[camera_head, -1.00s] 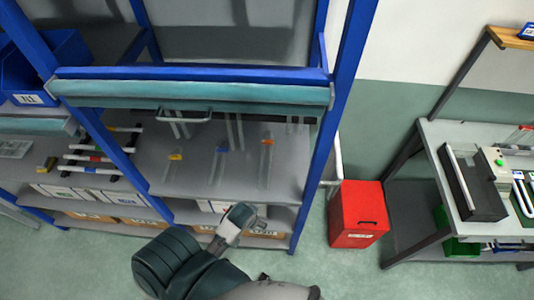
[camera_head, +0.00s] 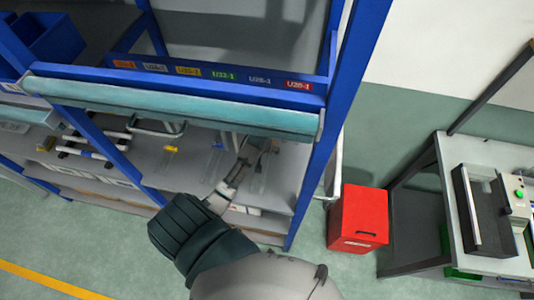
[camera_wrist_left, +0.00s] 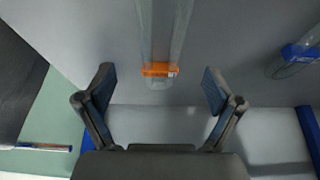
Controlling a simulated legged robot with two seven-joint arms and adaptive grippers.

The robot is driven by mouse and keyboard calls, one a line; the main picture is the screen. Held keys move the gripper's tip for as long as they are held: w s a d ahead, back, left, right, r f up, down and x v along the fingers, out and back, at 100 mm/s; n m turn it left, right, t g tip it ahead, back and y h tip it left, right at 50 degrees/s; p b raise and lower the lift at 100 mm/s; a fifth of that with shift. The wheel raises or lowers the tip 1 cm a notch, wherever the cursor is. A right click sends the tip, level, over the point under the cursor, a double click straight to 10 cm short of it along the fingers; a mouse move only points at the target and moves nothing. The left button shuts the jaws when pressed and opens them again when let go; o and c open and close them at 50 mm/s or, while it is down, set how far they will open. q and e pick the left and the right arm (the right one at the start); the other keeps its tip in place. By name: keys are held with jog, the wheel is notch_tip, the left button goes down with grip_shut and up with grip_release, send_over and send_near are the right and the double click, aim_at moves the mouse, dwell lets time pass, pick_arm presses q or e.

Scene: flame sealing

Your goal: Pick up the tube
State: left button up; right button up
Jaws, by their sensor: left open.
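In the left wrist view a clear tube with an orange band (camera_wrist_left: 159,69) points toward my left gripper (camera_wrist_left: 158,76). The gripper is open and empty, with one finger on each side of the tube's near end and gaps between. In the head view my left gripper (camera_head: 256,147) reaches over the shelf, and the arm and fingers partly cover the orange-banded tube there. A blue-banded tube (camera_wrist_left: 298,52) lies off to the right in the wrist view. A yellow-banded tube (camera_head: 171,149) lies further left on the shelf in the head view. My right gripper is not in view.
A blue rack post (camera_head: 322,130) stands just right of the gripper, and a teal-fronted crossbar (camera_head: 180,108) runs above the shelf. A red bin (camera_head: 358,217) stands on the floor to the right. A workbench (camera_head: 450,190) with equipment stands further right.

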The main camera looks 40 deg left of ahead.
pick_arm(q)
jog(key=w+a, duration=0.2)
jog(key=w, duration=0.1)
jog(key=w+a, duration=0.1)
jog(key=w, duration=0.1)
jog(key=shift+w+a+f, duration=0.1)
jog(key=shift+a, duration=0.15)
jog(key=shift+w+a+f, duration=0.2)
jog(key=shift+w, duration=0.25)
jog(key=shift+w+a+f, duration=0.15)
jog(key=shift+w, duration=0.25)
jog(key=x, duration=0.3)
jog(key=shift+d+f+p, duration=0.1)
jog(key=shift+d+p, duration=0.1)
jog(key=shift+p, duration=0.15)
jog(key=shift+w+a+f, duration=0.1)
jog(key=shift+w+f, duration=0.1)
jog(key=shift+f, duration=0.3)
jog(key=shift+a, duration=0.1)
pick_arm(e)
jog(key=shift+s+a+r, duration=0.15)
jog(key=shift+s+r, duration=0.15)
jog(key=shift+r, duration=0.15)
pick_arm(q)
jog(key=shift+a, duration=0.1)
jog(key=c, duration=1.2)
jog(key=shift+c, duration=0.5)
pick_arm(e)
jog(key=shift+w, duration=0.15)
